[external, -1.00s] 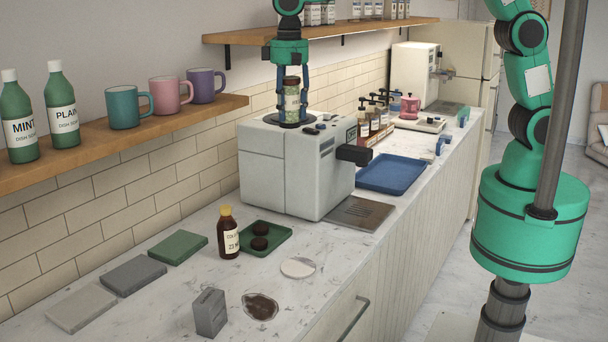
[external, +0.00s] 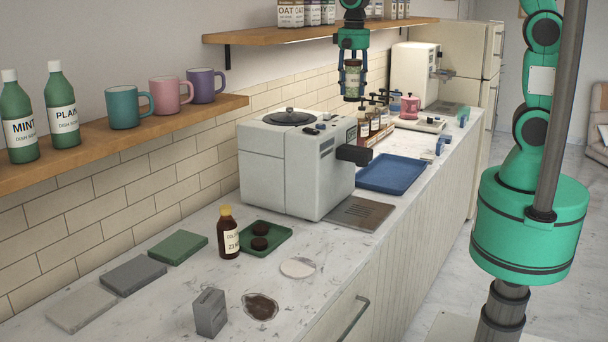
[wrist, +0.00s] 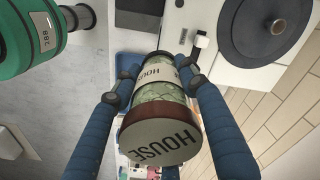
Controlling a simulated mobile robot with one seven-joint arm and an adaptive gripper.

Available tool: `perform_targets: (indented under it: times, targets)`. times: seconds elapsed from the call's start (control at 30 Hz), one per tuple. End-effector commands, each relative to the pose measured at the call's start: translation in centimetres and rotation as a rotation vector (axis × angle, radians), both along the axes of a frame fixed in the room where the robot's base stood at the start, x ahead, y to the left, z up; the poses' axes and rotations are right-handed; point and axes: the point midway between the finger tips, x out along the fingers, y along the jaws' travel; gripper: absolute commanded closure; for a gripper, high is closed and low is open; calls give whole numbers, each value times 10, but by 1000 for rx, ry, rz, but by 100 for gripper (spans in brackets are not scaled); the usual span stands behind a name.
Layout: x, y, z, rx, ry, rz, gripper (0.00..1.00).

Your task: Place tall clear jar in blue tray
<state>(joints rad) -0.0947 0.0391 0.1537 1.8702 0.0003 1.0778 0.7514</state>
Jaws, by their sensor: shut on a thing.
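The tall clear jar (external: 353,82) has green contents, a pale label and a dark lid. In the wrist view the jar (wrist: 163,108) reads "HOUSE" on its label and its lid. My gripper (external: 353,85) is shut on the jar, with a finger on each side, and holds it upright in the air. It is to the right of the white machine's top, near the syrup bottles in the picture. The blue tray (external: 392,175) lies on the counter right of the machine and looks empty. In the wrist view the tray is mostly hidden behind the jar.
The white machine (external: 290,165) with a round dark top plate (external: 290,117) stands left of the tray. Several pump bottles (external: 375,120) stand in a wooden rack behind the tray. A shelf (external: 320,33) with canisters is above.

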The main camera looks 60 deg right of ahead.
Motion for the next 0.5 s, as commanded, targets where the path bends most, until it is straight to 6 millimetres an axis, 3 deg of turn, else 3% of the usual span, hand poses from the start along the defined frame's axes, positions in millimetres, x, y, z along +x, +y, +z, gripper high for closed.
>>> perform_targets:
  times: [0.1, 0.5]
  targets:
    - [-16, -35, 0, 0, -3, -75, 99]
    - [-79, -128, -7, 0, -2, -313, 99]
